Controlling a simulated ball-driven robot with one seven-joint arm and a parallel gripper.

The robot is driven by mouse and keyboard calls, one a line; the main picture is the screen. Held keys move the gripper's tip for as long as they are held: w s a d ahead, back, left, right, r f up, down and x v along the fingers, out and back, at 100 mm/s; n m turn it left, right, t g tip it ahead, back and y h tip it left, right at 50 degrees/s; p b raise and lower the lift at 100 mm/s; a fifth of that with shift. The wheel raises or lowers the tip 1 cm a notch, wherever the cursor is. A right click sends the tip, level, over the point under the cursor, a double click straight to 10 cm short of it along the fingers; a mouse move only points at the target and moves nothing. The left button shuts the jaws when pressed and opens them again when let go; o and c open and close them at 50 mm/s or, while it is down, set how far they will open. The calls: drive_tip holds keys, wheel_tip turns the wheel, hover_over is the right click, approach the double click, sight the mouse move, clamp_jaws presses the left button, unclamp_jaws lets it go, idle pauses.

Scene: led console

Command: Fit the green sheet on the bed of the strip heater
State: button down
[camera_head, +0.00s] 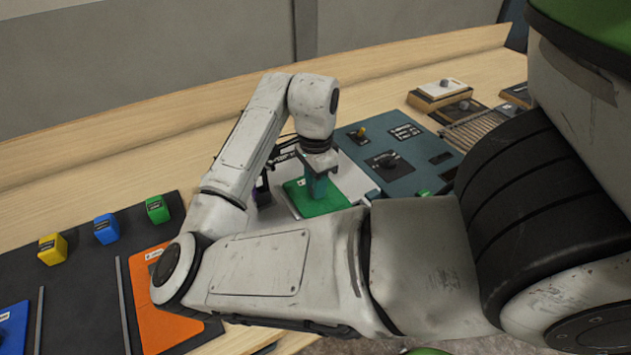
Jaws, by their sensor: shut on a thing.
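The green sheet (305,206) is a flat bright green piece near the middle of the head view. My gripper (317,193) points down over it and is shut on it, with a teal upright part between the gripper body and the sheet. The sheet is over a pale grey surface (352,181), which looks like the bed of the strip heater. My forearm hides the near side of both. I cannot tell whether the sheet touches the bed or sits squarely on it.
A teal panel (405,178) with a dark knob stands to the right. At left, a dark mat (75,285) holds yellow (52,248), blue (106,229) and green (157,209) blocks, plus orange (165,325) and blue (12,325) sheets. The wooden table is clear behind.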

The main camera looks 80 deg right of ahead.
drive_tip(key=shift+f, duration=0.4)
idle(0.3)
drive_tip(key=c, duration=0.8)
unclamp_jaws()
drive_tip(key=shift+c, duration=0.2)
wheel_tip(320, 180, up, 11)
drive_tip(key=shift+f, duration=0.1)
